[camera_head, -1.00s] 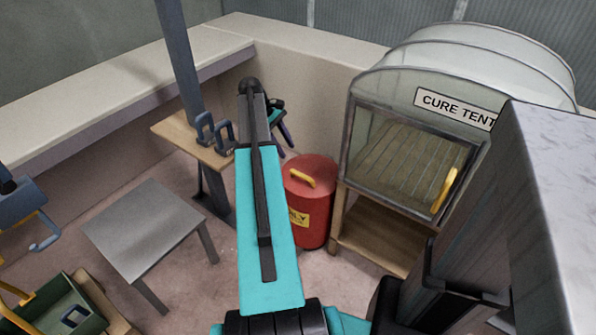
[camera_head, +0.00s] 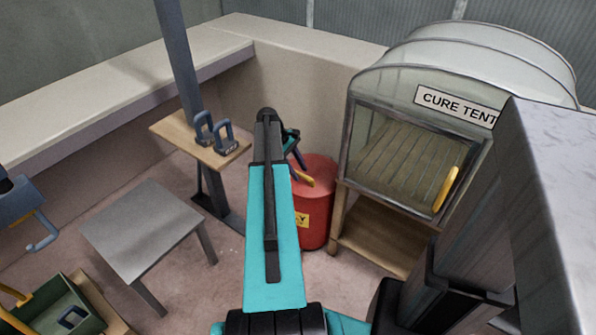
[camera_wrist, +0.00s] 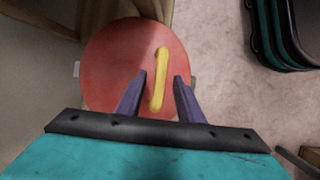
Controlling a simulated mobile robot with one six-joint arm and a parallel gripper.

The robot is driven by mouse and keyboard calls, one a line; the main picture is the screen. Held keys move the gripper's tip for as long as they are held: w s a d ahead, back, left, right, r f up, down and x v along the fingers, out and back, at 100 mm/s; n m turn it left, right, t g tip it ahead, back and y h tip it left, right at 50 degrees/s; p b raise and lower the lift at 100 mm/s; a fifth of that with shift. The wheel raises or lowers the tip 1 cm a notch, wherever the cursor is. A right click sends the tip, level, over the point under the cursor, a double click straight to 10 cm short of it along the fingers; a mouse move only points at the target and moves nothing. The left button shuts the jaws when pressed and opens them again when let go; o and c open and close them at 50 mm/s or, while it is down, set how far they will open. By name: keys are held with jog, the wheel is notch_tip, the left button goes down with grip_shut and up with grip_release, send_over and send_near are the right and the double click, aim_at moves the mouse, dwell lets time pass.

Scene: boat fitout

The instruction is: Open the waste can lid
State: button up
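The red waste can (camera_head: 318,215) stands on the floor between the small wooden shelf and the cure tent stand, partly hidden behind my arm in the head view. Its round red lid (camera_wrist: 115,65) looks closed, seen from above in the wrist view. A yellow handle (camera_wrist: 159,80) runs across the lid; its end also shows in the head view (camera_head: 304,179). My gripper (camera_wrist: 160,77) is open over the lid, with one finger on each side of the handle's lower part. I cannot tell whether the fingers touch the handle or how far above the lid they are.
The cure tent (camera_head: 410,150) with its wooden stand is right of the can. A wooden shelf (camera_head: 190,140) holding clamps is at its left. A grey metal table (camera_head: 145,228) and a green bin (camera_head: 60,310) stand farther left. Some floor is clear between.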

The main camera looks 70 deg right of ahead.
jog(key=shift+s+f, duration=0.1)
jog(key=shift+f, duration=0.05)
grip_shut()
jog(key=shift+r, duration=0.2)
